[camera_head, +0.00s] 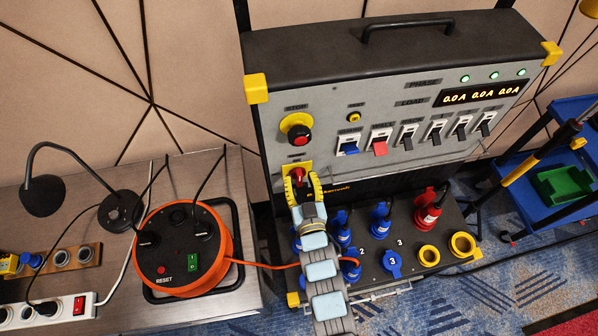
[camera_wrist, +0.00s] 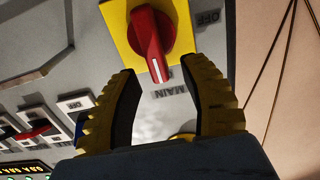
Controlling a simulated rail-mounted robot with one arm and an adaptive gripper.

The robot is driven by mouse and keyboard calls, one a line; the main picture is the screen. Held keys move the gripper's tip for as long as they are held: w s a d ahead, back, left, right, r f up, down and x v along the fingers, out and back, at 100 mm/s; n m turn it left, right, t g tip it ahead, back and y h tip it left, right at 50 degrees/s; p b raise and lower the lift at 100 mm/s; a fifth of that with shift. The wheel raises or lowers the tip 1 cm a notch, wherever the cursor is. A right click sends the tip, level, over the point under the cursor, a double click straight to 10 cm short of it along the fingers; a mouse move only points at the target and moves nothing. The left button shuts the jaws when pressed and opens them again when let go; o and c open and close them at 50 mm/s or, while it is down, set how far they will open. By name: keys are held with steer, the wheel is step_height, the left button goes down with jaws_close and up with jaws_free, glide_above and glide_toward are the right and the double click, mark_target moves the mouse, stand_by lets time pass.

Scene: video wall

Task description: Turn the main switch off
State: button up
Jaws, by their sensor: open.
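The main switch (camera_head: 298,169) is a red rotary knob on a yellow plate, on the lower left of the grey panel. In the wrist view the main switch (camera_wrist: 150,35) is close up at the top, its white mark pointing down the picture. An upside-down "MAIN" label lies below the plate and "OFF" is at its right. My gripper (camera_head: 302,180) is open just in front of the switch. In the wrist view my gripper (camera_wrist: 162,76) has its yellow ridged fingers spread, tips near the knob's lower end, with nothing held. Contact cannot be told.
A red stop button (camera_head: 299,134) on yellow sits above the switch. Rocker switches (camera_head: 379,142) lie to its right, and the display (camera_head: 483,92) reads 0.0A under lit green lamps. Blue sockets (camera_head: 392,262) are below. An orange cable reel (camera_head: 185,247) stands on the left table.

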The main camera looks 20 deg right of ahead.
steer(key=shift+x, duration=0.95)
jaws_close()
